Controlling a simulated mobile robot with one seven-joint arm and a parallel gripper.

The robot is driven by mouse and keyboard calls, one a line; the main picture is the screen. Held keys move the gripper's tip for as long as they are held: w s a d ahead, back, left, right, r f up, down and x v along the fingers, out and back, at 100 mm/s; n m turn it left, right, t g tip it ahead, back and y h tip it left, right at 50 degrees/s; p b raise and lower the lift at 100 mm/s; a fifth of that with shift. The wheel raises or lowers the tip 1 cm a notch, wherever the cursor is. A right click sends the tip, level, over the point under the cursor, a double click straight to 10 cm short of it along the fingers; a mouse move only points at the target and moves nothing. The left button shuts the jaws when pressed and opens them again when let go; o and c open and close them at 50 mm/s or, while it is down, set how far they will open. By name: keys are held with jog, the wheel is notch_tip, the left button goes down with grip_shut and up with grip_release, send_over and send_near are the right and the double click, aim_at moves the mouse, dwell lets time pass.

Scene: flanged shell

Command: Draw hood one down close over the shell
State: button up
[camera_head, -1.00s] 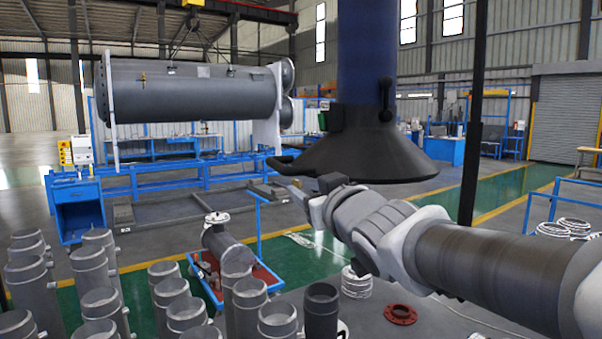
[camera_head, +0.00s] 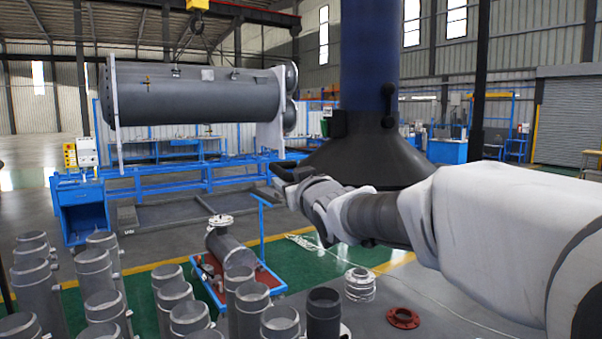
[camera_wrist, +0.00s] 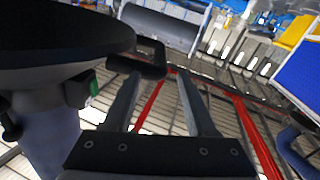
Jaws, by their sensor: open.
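The hood (camera_head: 365,152) is a dark cone under a thick blue duct (camera_head: 370,50), hanging right of centre in the head view. A dark handle (camera_wrist: 152,58) juts from its rim. It also shows in the head view (camera_head: 291,172). My gripper (camera_wrist: 160,72) is open, with its fingertips at the handle's outer end. The handle overlaps the left fingertip and reaches into the gap; contact cannot be told. A grey flanged shell (camera_head: 228,249) lies on a red-topped cart (camera_head: 268,280), below and left of the hood. My arm hides part of the hood's lower rim.
Several grey pipe pieces (camera_head: 95,268) stand at the front left. A white coil-like stack (camera_head: 360,284) and a red flange ring (camera_head: 403,317) sit on the floor. A blue post (camera_head: 262,225) rises at the cart.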

jog(key=shift+p+x, duration=0.65)
jog(key=shift+x, duration=2.3)
grip_shut()
